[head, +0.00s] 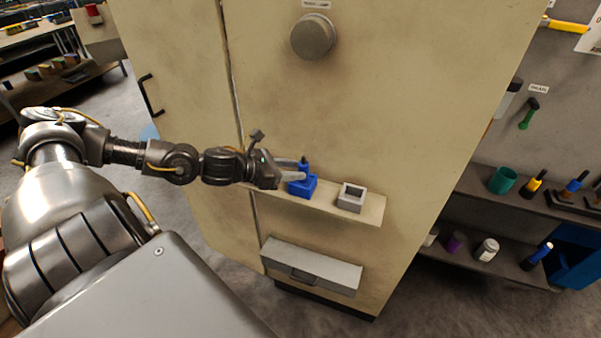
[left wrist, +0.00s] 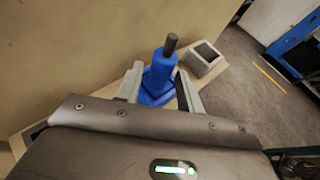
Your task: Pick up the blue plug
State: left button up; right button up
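The blue plug (head: 304,165) stands upright in a blue square block on a narrow shelf on the front of the beige cabinet. In the left wrist view the plug (left wrist: 164,66) is a blue cylinder with a dark grey pin on top. My left gripper (head: 301,169) reaches in from the left, with one finger on each side of the plug. In the left wrist view the gripper (left wrist: 160,72) is open, with gaps between the fingers and the plug. The lower part of the plug and the block are partly hidden by the fingers. My right gripper is not in view.
A grey square hollow block (head: 351,198) sits on the shelf (head: 330,207) right of the plug. A round grey knob (head: 312,36) is above, and a grey box (head: 312,266) juts out below. Shelves with cups and tools stand at the right.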

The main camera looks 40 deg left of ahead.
aim_at(306, 169)
pick_arm(q)
jog(key=p+x, duration=0.3)
jog(key=x, duration=0.1)
jog(key=shift+w+d+r, duration=0.1)
jog(key=shift+d+r, duration=0.05)
jog(key=shift+d, duration=0.05)
jog(key=shift+w+d+f, duration=0.25)
jog(key=shift+w+f, duration=0.1)
jog(key=shift+w, duration=0.05)
jog(key=shift+c, duration=0.5)
grip_shut()
